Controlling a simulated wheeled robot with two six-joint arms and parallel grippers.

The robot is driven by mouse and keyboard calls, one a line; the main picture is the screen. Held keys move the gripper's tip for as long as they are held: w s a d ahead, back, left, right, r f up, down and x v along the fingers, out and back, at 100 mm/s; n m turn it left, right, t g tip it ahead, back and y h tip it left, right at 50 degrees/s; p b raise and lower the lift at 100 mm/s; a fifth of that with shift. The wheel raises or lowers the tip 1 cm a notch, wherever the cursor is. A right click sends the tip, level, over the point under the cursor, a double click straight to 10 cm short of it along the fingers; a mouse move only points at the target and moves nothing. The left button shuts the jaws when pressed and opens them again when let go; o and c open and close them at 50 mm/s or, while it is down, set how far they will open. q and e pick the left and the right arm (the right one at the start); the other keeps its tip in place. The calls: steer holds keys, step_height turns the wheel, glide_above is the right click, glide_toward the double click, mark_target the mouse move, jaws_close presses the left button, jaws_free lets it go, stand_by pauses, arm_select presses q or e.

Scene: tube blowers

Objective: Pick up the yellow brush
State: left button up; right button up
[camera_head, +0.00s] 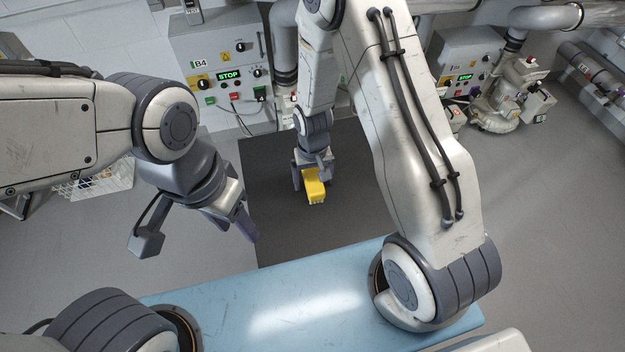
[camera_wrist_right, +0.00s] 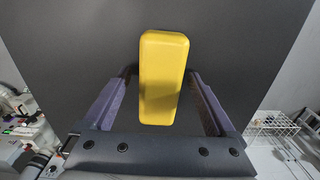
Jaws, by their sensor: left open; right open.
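The yellow brush (camera_head: 315,188) is on the dark mat, with pale bristles showing at its near end in the head view. In the right wrist view the yellow brush (camera_wrist_right: 163,78) shows as a smooth yellow block. My right gripper (camera_head: 310,182) is open over it. In the wrist view the brush lies between the two fingers (camera_wrist_right: 162,90), with a gap on each side; I cannot tell how deep it sits between them. My left gripper (camera_head: 246,226) is open and empty, left of the mat's near part and apart from the brush.
The dark mat (camera_head: 275,225) is otherwise bare. A light blue surface (camera_head: 240,290) lies in the foreground. Control boxes (camera_head: 222,62) with green STOP displays and pipes stand at the back. A white wire basket (camera_head: 95,180) is at the left, partly behind my left arm.

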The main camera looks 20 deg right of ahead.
mark_target(313, 176)
jaws_close()
stand_by(0.3)
steer(key=shift+r, duration=0.55)
step_height(313, 176, up, 3)
steer(key=shift+w+f+b, duration=0.1)
steer(key=shift+f+b, duration=0.1)
steer(key=shift+b, duration=0.15)
steer(key=s+d+r, duration=0.2)
steer(key=d+r, duration=0.1)
steer(key=d, duration=0.2)
steer(key=s+d+r+b, duration=0.1)
steer(key=s+d+r, duration=0.1)
steer(key=d+r, duration=0.2)
steer(key=shift+s+d, duration=0.4)
steer(key=shift+d, duration=0.45)
steer(key=shift+r, duration=0.1)
